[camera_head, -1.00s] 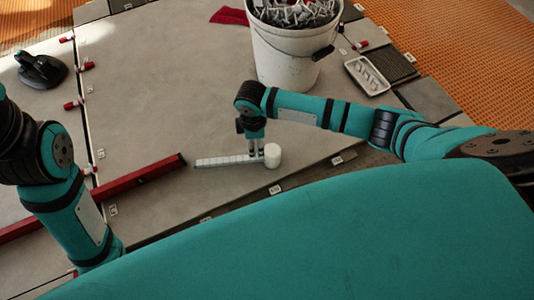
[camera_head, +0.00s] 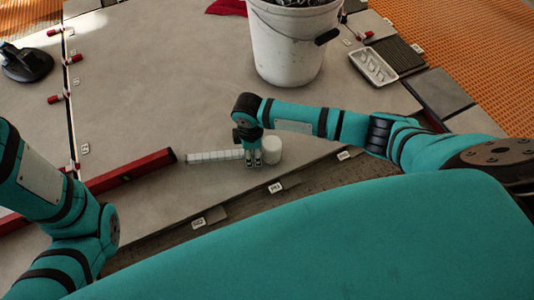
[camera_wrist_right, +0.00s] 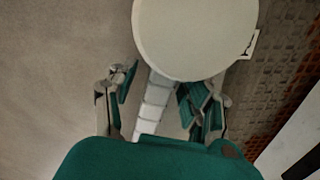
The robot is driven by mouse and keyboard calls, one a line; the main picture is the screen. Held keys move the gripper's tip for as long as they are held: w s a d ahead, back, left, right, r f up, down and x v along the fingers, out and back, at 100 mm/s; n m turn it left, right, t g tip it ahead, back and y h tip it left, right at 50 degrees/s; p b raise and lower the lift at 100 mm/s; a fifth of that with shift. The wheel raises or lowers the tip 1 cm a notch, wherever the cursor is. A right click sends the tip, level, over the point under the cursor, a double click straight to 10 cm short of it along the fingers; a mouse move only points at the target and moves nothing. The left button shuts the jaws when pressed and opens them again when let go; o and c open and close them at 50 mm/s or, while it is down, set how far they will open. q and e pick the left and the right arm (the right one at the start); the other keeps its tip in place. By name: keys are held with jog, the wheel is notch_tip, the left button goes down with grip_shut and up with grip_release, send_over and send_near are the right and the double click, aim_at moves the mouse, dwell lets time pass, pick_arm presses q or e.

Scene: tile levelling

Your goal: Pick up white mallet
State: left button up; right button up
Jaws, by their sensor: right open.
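The white mallet lies on the grey tiles, its segmented handle (camera_head: 212,156) pointing left and its round white head (camera_head: 271,150) at the right end. My right gripper (camera_head: 254,163) is low over the handle, close to the head. In the right wrist view the gripper (camera_wrist_right: 165,95) is open, with one finger on each side of the mallet handle (camera_wrist_right: 155,108). The large pale mallet head (camera_wrist_right: 195,35) sits just beyond the fingers. Contact between fingers and handle does not show. My left arm is at the left edge; its gripper is out of view.
A white bucket (camera_head: 290,50) stands behind the right arm. A tray of white pieces (camera_head: 372,67) lies to its right. A red level bar (camera_head: 130,173) lies left of the mallet. A black suction cup (camera_head: 27,63) sits far left. Levelling clips (camera_head: 198,222) line the front tile edge.

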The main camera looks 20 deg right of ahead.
jog(key=shift+r, duration=0.1)
grip_shut()
dwell(0.5)
